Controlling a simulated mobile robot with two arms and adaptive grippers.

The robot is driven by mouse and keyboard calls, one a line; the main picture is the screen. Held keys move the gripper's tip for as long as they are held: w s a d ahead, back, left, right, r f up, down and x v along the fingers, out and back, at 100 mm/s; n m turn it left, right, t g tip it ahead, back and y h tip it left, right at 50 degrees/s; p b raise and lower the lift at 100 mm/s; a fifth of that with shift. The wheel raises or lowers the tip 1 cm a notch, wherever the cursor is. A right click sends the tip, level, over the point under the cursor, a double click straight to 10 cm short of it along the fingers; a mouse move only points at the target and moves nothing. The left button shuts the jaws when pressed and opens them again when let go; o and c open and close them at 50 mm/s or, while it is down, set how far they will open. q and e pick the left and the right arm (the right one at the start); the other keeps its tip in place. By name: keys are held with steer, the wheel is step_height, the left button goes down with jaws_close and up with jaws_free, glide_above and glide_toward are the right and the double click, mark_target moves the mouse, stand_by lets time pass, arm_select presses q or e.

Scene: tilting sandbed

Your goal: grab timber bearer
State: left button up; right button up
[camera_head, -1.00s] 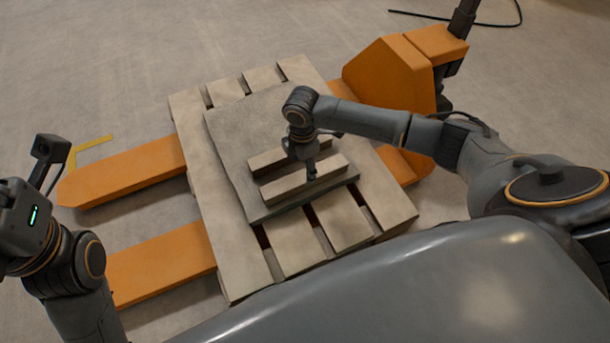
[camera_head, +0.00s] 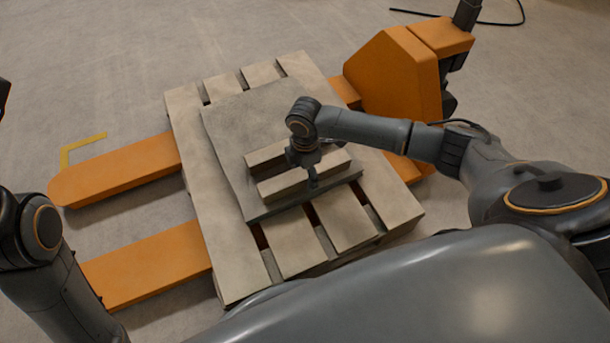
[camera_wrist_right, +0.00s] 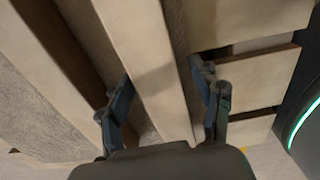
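Two pale timber bearers lie side by side on a grey slab (camera_head: 228,118). The near timber bearer (camera_head: 283,185) is under my right gripper (camera_head: 313,180); the far timber bearer (camera_head: 266,155) lies just behind it. In the right wrist view, the fingers of my right gripper (camera_wrist_right: 162,80) are apart, one on each side of a bearer (camera_wrist_right: 140,45), with a gap visible beside it. The other bearer (camera_wrist_right: 48,65) is left of the fingers there. The gripper hides part of the near bearer in the head view. My left gripper is out of view.
The slab rests on a slatted wooden pallet (camera_head: 190,140), which sits on the forks of an orange pallet truck (camera_head: 390,75). A yellow floor marking (camera_head: 85,143) is at the left. A dark cable (camera_head: 440,17) lies at the back right. The surrounding floor is open.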

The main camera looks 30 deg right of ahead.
jaws_close()
